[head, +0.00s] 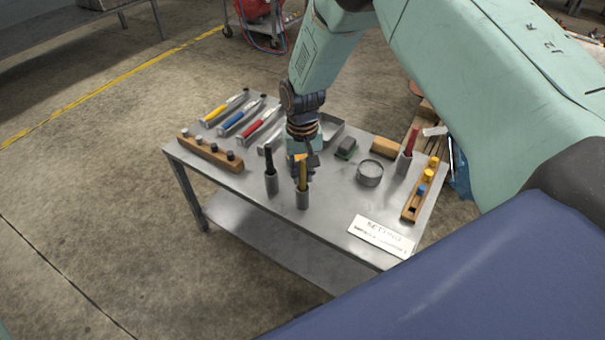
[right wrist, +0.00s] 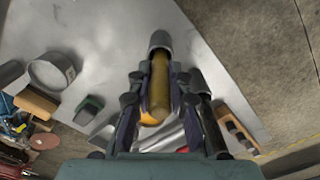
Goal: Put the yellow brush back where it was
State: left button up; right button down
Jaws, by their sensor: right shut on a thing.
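The yellow brush (head: 303,176) stands upright, its lower end at the mouth of a grey cup (head: 302,201) at the table's front edge. My right gripper (head: 301,165) is above the cup, shut on the brush's upper part. In the right wrist view the yellow handle (right wrist: 159,88) lies between the fingers (right wrist: 157,78) and runs into the cup (right wrist: 160,41). How deep it sits, and whether it touches the bottom, is hidden. My left gripper is not in view.
A cup with a black-handled brush (head: 271,182) stands close on the left; a cup with a red brush (head: 405,160) is at right. A round tin (head: 369,173), wooden blocks (head: 209,151) and a sign (head: 381,236) share the metal table (head: 335,208). Bare metal lies between cup and sign.

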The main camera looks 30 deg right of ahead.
jog(key=c, duration=1.3)
grip_release()
jog(key=shift+f, duration=0.1)
jog(key=shift+o, duration=0.2)
notch_tip(320, 180, up, 12)
jog(key=p, duration=0.4)
jog(key=shift+r, duration=0.25)
jog(key=s+a+f+n, duration=0.1)
jog(key=s+a+f, duration=0.1)
jog(key=s+f, duration=1.25)
jog(key=s+a+f+n, duration=0.1)
jog(key=s, duration=1.9)
jog(key=shift+s+f, duration=0.15)
jog(key=shift+f, duration=0.05)
